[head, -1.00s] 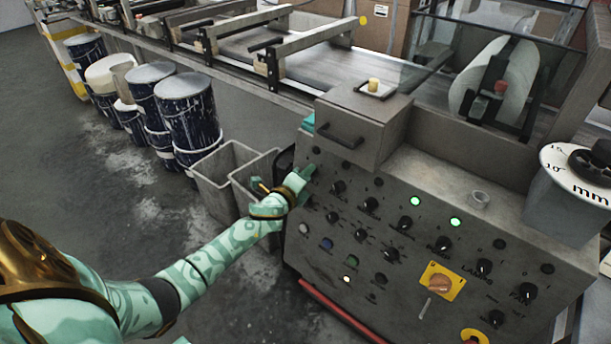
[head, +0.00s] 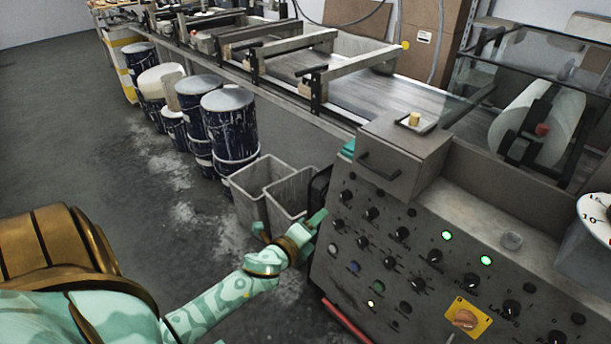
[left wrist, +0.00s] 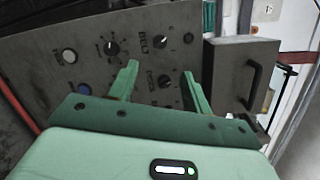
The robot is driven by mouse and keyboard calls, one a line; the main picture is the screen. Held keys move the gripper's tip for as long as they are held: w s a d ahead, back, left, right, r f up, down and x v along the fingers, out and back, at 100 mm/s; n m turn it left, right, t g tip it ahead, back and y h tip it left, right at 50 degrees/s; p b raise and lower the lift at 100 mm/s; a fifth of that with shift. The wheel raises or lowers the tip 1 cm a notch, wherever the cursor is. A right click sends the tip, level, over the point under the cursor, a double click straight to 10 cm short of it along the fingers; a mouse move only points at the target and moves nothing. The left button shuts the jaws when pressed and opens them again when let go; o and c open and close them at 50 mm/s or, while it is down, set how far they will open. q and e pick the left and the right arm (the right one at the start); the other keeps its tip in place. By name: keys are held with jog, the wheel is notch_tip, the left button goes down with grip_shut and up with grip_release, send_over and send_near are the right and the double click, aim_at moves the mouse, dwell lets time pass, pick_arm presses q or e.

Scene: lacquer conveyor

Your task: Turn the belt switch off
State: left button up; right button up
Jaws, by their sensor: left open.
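The control panel (head: 400,262) stands at the right in the head view, with rows of black knobs. A knob at its upper left (head: 347,196) seems to be the belt switch; in the left wrist view the label beside this knob (left wrist: 160,41) looks like BELT. Its setting is too small to tell. My left gripper (head: 290,222) is open and empty, just left of the panel's left edge. In the left wrist view its two green fingers (left wrist: 160,72) point towards the panel, apart, with the knob beyond them. My right gripper is not in view.
A grey box with a handle (head: 400,155) sits on the panel's top; it also shows in the left wrist view (left wrist: 240,75). Grey bins (head: 262,185) and blue drums (head: 230,125) stand left of the panel. The conveyor (head: 375,95) runs behind. Open floor lies at left.

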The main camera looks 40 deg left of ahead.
pick_arm(q)
jog(key=v, duration=0.3)
dwell(0.5)
jog(key=s+d+f+n+g, duration=0.1)
jog(key=s+f+n+g, duration=0.45)
jog(key=f, duration=0.75)
jog(key=s+d+f+n+g, duration=0.1)
jog(key=s+f+n+g, duration=0.2)
jog(key=s+f+n, duration=0.7)
jog(key=s+d+f+g, duration=0.2)
jog(key=s+f, duration=0.3)
jog(key=s, duration=0.5)
jog(key=s+d+f+n+g+h, duration=0.1)
jog(key=s+d+f+g, duration=0.2)
jog(key=s, duration=0.8)
jog(key=s+d+f+n+g+h+p, duration=0.1)
jog(key=s+d+f, duration=0.3)
jog(key=s, duration=0.7)
notch_tip(320, 180, down, 3)
jog(key=shift+r+g, duration=0.2)
jog(key=shift+g, duration=0.55)
